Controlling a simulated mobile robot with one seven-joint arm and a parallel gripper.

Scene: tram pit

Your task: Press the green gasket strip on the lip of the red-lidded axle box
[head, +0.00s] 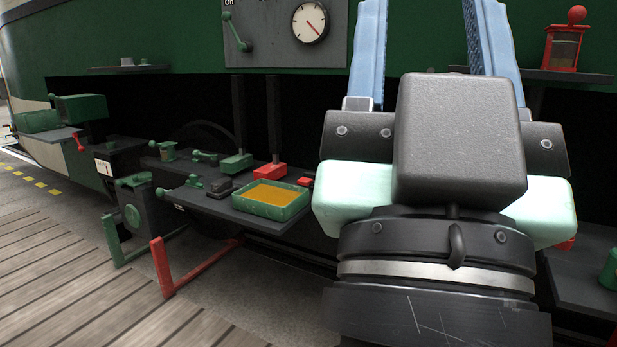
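The fingertips are cut off by the top edge. I cannot clearly make out a red-lidded axle box; a bit of red (567,244) shows beside my gripper's right side, mostly hidden. I cannot pick out the green gasket strip for certain. A red block (269,171) and a green block (236,162), each under a dark post, stand left of my gripper.
A green tray (270,211) with yellow-orange contents sits on a dark shelf left of my gripper. A red bracket (163,268) juts out over the floor. A gauge panel (262,45) hangs above; a red lantern (565,45) stands upper right. The plank floor (70,270) at left is clear.

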